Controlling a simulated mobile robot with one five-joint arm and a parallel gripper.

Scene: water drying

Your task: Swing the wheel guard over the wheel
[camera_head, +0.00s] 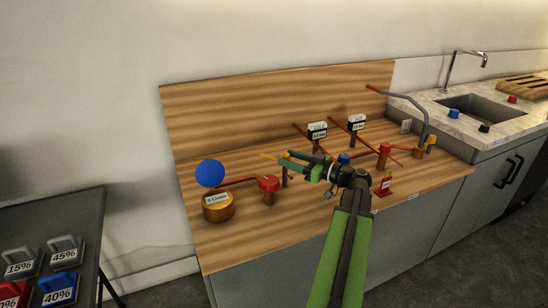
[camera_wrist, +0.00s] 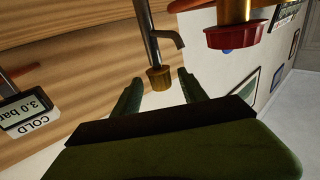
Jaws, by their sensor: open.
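In the head view, a red handwheel (camera_head: 269,184) sits on a short brass post at the left of the wooden bench, and a second red wheel (camera_head: 385,148) stands further right. A red wheel (camera_wrist: 235,36) also shows at the top right of the wrist view. I cannot tell which part is the wheel guard; a blue disc (camera_head: 210,173) stands above a round brass drum at the left. My gripper (camera_head: 283,160) is open above the middle of the bench, pointing left. In the wrist view, a metal rod with a brass end (camera_wrist: 158,77) shows beyond my open fingers (camera_wrist: 160,91).
Two gauges (camera_head: 317,130) (camera_head: 357,125) stand at the back near red pipes. A small red stand (camera_head: 384,187) is at the front edge. A dark table with labelled weights (camera_head: 60,288) is at lower left. A sink (camera_head: 487,112) is at right.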

